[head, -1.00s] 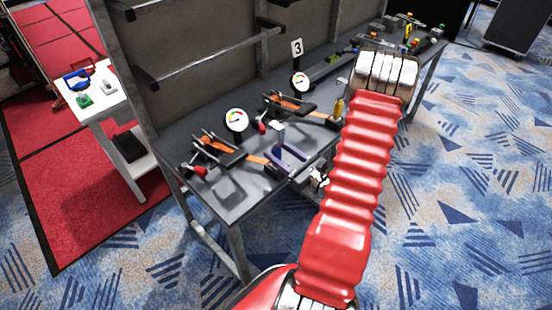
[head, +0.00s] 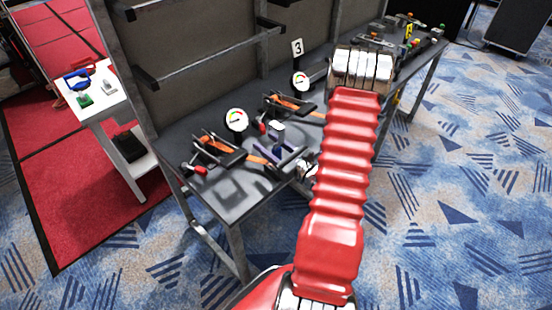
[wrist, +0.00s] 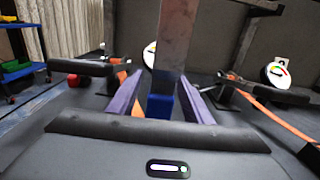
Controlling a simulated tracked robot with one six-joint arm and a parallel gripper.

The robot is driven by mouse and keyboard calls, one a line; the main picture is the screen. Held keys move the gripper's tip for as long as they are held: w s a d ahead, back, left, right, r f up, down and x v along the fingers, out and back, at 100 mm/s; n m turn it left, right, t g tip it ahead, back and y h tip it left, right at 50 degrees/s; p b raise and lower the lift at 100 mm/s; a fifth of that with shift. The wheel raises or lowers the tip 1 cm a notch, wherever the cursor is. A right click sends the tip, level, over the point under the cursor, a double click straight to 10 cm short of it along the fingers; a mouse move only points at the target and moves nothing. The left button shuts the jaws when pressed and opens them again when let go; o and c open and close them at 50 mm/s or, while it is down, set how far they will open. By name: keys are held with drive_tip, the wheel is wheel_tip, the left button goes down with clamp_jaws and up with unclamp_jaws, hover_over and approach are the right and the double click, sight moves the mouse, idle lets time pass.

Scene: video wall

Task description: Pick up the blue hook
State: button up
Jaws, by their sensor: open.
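A small blue piece (wrist: 160,106) stands upright between my fingers in the wrist view; I take it for the blue hook, but its hook shape cannot be made out. In the wrist view my gripper (wrist: 160,98) is open, with one finger on each side of the blue piece and gaps between.
The dark bench (head: 228,190) carries black clamps with orange straps (head: 218,147) and round gauges (head: 236,120) close by. A grey metal post (wrist: 180,35) rises behind the blue piece. A white side table (head: 110,108) at left holds a blue-handled object (head: 77,79).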

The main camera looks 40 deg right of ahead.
drive_tip(key=shift+c, duration=0.2)
clamp_jaws()
idle(0.5)
